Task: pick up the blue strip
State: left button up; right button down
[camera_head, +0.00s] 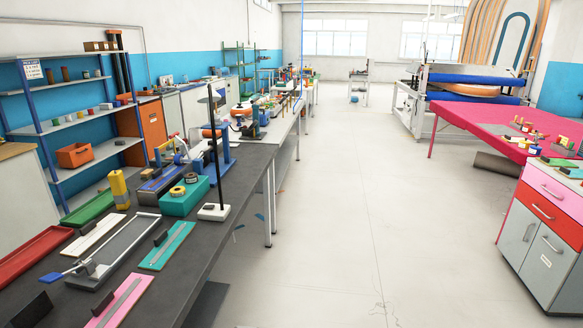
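A blue bent strip (514,38) hangs in an arch on the far right wall, beside several orange ones. A teal flat board (157,256) with a grey metal bar along it lies on the dark workbench (215,232) at the left. Neither of my grippers is in view.
A pink board (108,314), a grey tray with a blue-handled tool (60,276) and a black pole on a white base (213,212) crowd the left bench. A pink table (470,118) and drawer cabinet (540,235) stand right. The middle floor is clear.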

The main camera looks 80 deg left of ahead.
aim_at(159, 177)
jog(key=u, duration=2.45)
jog(key=i, duration=2.85)
jog(key=u, duration=1.15)
